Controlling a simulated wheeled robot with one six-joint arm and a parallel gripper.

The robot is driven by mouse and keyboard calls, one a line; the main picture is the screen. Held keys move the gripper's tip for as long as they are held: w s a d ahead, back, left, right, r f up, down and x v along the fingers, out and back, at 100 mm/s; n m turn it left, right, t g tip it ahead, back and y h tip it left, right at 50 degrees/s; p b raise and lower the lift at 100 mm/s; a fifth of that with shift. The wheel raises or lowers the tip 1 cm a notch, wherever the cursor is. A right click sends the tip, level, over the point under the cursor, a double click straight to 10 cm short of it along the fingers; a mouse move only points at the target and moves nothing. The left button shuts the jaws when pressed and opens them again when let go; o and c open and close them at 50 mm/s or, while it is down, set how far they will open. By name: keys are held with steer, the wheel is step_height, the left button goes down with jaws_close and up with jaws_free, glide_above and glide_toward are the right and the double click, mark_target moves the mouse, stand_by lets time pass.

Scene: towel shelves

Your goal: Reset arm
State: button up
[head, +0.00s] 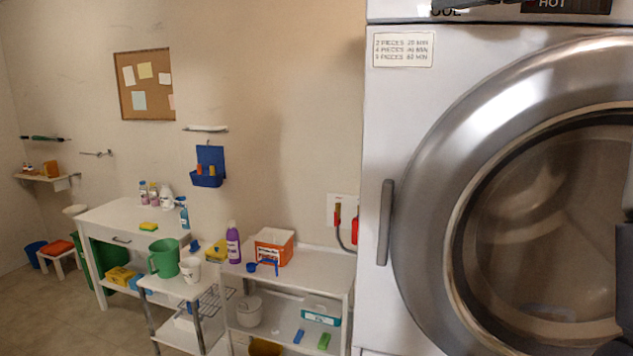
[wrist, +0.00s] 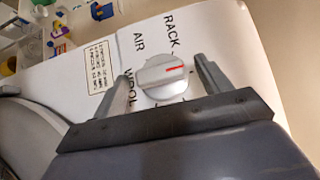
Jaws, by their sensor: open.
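My gripper (wrist: 160,88) is open in the wrist view, its two grey fingers on either side of a round white dial (wrist: 165,77) with a red mark. I cannot tell whether the fingers touch the dial. The dial sits on the white panel of a dryer (head: 378,150), with the words RACK, AIR and WOOL around it. In the head view the dryer fills the right side, its round glass door (head: 555,220) closed or nearly so. A dark part, probably of my arm, crosses the top edge, and the fingers do not show there.
Left of the dryer stands a white shelf (head: 325,283) with a purple bottle (head: 233,243) and an orange-white box (head: 273,247). A smaller stand holds a green pitcher (head: 164,258). A white table (head: 120,222) stands farther left. Floor (head: 60,315) is open at the lower left.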

steer(key=shift+s, duration=0.1)
steer(key=shift+v, duration=5.2)
steer(key=w+a+m+t+b, duration=0.2)
steer(key=w+a+m+t, duration=0.3)
steer(key=w, duration=0.5)
steer(key=f+m+t, duration=0.1)
steer(key=m, duration=0.1)
steer(key=shift+m+h+b, duration=0.3)
steer(key=shift+m, duration=0.1)
steer(key=shift+s+a+r, duration=0.1)
steer(key=shift+a, duration=0.05)
